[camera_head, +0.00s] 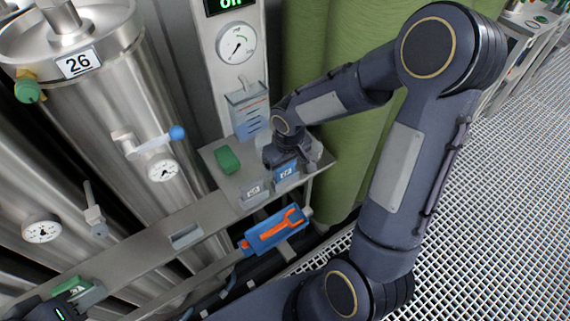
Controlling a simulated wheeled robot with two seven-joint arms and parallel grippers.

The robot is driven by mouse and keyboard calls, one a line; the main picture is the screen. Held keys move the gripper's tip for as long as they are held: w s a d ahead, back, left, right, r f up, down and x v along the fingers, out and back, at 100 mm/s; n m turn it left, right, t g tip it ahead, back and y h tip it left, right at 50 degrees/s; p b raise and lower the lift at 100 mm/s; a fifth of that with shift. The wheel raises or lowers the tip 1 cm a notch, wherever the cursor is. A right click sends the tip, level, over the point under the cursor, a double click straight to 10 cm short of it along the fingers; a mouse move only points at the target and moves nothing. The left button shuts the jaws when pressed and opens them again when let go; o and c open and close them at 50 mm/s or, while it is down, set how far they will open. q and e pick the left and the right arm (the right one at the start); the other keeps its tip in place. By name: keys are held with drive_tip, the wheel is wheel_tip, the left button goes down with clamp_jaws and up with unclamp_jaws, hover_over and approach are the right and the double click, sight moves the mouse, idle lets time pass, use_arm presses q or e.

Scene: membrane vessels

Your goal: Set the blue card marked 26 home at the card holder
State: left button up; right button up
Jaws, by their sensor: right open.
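A blue card (286,171) with a small white number label stands upright at the right end of the grey shelf; the label is too small to read surely. Beside it on the left is a grey card slot (254,191) with a similar white label. My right gripper (292,157) is open, right at the top of the blue card, and its fingers partly hide it. I cannot tell whether they touch the card. A blue-grey pocket (249,112) with lined markings hangs on the panel above. My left gripper (62,308) is only partly in view at the lower left.
A green block (227,160) lies on the shelf (140,240). A blue and orange tool (272,233) hangs below the shelf front. A steel vessel labelled 26 (78,63) and gauges stand at left. Another green item (72,285) is near my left gripper.

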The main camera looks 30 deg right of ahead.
drive_tip(key=shift+r, duration=0.15)
wheel_tip(320, 180, up, 8)
drive_tip(key=s, duration=0.1)
drive_tip(key=shift+f, duration=0.25)
drive_tip(key=shift+r, duration=0.1)
idle(0.4)
drive_tip(key=s+a+r+m+t+y, duration=0.1)
drive_tip(key=s+a+r+t, duration=0.1)
drive_tip(key=s, duration=0.6)
drive_tip(key=s+a+r+m+t+y, duration=0.1)
drive_tip(key=s+a+r+t+y, duration=0.1)
drive_tip(key=s+r, duration=0.3)
drive_tip(key=s, duration=0.3)
drive_tip(key=shift+m+y, duration=0.3)
